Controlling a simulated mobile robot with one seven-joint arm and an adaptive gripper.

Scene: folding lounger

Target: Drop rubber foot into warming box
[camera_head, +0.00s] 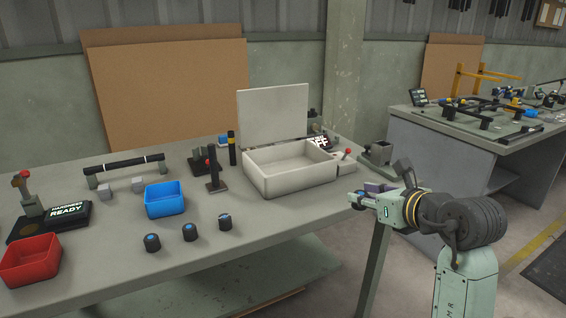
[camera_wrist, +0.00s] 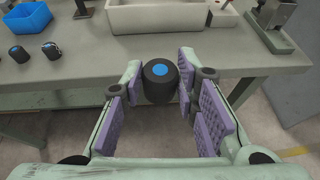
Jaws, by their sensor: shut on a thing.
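The warming box (camera_head: 258,186) is a cream open-topped box with its lid (camera_head: 272,115) standing up at the back. It looks empty inside, and its front wall shows at the top of the wrist view (camera_wrist: 155,20). My gripper (camera_head: 355,197) is off the table's right front corner, right of and in front of the box. It is shut on a rubber foot (camera_wrist: 158,86), a black cylinder with a blue top, held between the purple-padded fingertips. I cannot make out this foot in the head view. Three similar feet (camera_head: 189,231) stand on the table's front left of the box.
A blue bin (camera_head: 165,204), a red bin (camera_head: 30,262) and a black upright stand (camera_head: 214,172) are left of the box. A small unit with a red knob (camera_head: 347,153) is at its right. The grey tabletop (camera_head: 265,222) is bare before the box.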

